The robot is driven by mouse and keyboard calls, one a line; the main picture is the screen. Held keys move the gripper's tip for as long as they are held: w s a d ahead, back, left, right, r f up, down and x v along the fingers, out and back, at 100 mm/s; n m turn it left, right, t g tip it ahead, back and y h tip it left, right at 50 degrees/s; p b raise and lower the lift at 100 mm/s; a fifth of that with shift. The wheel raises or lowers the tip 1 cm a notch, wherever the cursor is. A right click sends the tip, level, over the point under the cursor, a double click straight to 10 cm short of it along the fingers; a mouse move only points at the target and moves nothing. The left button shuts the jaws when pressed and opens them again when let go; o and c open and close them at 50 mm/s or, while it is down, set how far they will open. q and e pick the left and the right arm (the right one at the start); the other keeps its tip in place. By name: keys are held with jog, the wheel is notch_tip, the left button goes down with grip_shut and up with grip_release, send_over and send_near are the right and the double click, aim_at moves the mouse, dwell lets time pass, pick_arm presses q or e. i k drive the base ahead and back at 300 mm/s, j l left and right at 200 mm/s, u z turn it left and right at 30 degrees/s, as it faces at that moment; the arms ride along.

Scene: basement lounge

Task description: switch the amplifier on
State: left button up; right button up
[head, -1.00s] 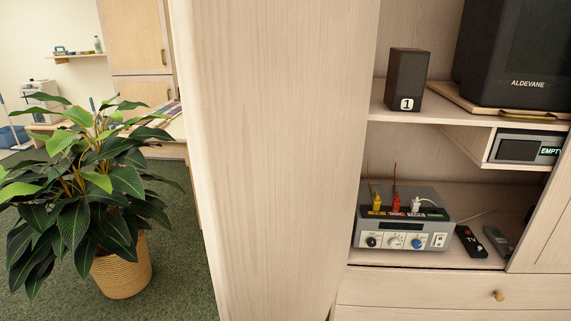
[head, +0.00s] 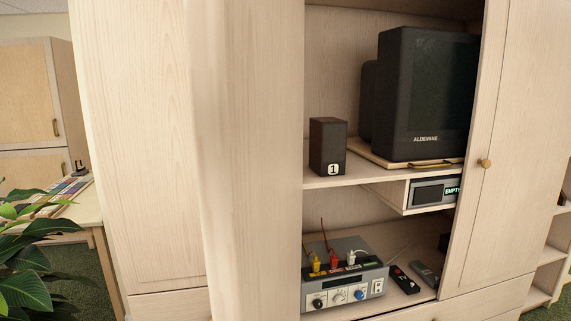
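The amplifier (head: 340,278) is a grey box on the lower shelf of the cabinet, in the lower middle of the head view. Its front has several knobs, one of them blue, and a small white switch (head: 377,286) at the right end; I cannot tell the switch's position. Yellow, red and white plugs (head: 334,260) stand in its top. Neither of my grippers is in view.
A speaker marked 1 (head: 328,146) and an ALDEVANE television (head: 423,95) stand on the shelf above. Two remotes (head: 405,280) lie right of the amplifier. A cabinet door (head: 508,150) is at right, a wide wooden panel (head: 248,160) at left, a plant (head: 30,265) lower left.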

aim_at(378, 284)
jog(key=j+z, duration=0.3)
jog(key=j, duration=0.15)
jog(key=j+z, duration=0.25)
jog(key=j, duration=0.15)
jog(key=k+l, duration=0.15)
jog(key=l, duration=0.25)
jog(key=k+l, duration=0.15)
jog(key=l, duration=0.25)
jog(key=k+l, duration=0.15)
jog(key=l, duration=0.2)
jog(key=u, duration=0.55)
jog(key=i+l+u, duration=0.4)
jog(key=l+u, duration=0.2)
jog(key=l, duration=0.15)
jog(key=i+l+u, duration=0.15)
jog(key=l+u, duration=0.15)
jog(key=l, duration=0.15)
jog(key=l+u, duration=0.25)
jog(key=l, duration=0.2)
jog(key=i+l+u, duration=0.1)
jog(key=l+u, duration=0.2)
jog(key=l, duration=1.7)
jog(key=i+u, duration=0.05)
jog(key=i, duration=0.05)
